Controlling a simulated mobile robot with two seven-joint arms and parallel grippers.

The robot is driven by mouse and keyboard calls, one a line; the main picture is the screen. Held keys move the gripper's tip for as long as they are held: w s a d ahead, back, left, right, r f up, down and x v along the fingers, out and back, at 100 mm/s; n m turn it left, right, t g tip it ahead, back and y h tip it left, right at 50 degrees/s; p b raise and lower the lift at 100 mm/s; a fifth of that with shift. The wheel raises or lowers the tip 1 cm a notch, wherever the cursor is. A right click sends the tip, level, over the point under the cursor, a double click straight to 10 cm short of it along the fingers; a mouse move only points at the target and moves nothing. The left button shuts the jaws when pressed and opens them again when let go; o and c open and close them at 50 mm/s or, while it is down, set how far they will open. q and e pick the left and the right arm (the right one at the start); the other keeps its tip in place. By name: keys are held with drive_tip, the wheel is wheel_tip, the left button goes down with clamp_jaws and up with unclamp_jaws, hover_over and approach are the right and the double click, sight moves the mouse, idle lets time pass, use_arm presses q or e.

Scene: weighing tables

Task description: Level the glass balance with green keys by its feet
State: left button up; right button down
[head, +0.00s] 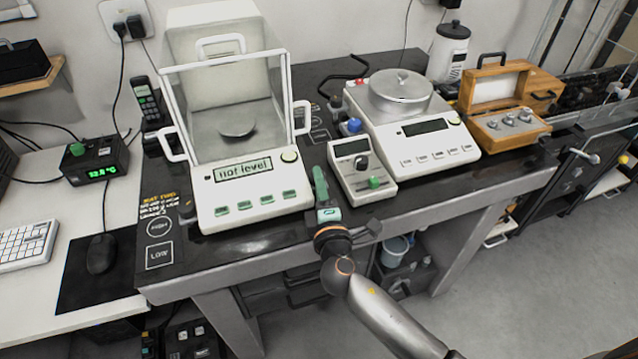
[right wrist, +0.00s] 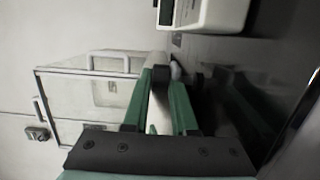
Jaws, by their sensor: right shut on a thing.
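The glass balance with green keys (head: 255,195) stands on the dark table, and its display (head: 243,171) reads "not level". Its front left foot (head: 187,208) shows as a small dark knob. The front right foot is hidden in the head view. My left gripper is not in view.
A small white meter (head: 352,147) stands just right of my right gripper. Beyond it are a second balance with a steel pan (head: 435,140) and a wooden weight box (head: 510,130). A black mouse (head: 101,254) and keyboard (head: 27,243) lie at the left.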

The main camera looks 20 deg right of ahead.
idle(0.3)
drive_tip(key=c, duration=0.7)
unclamp_jaws()
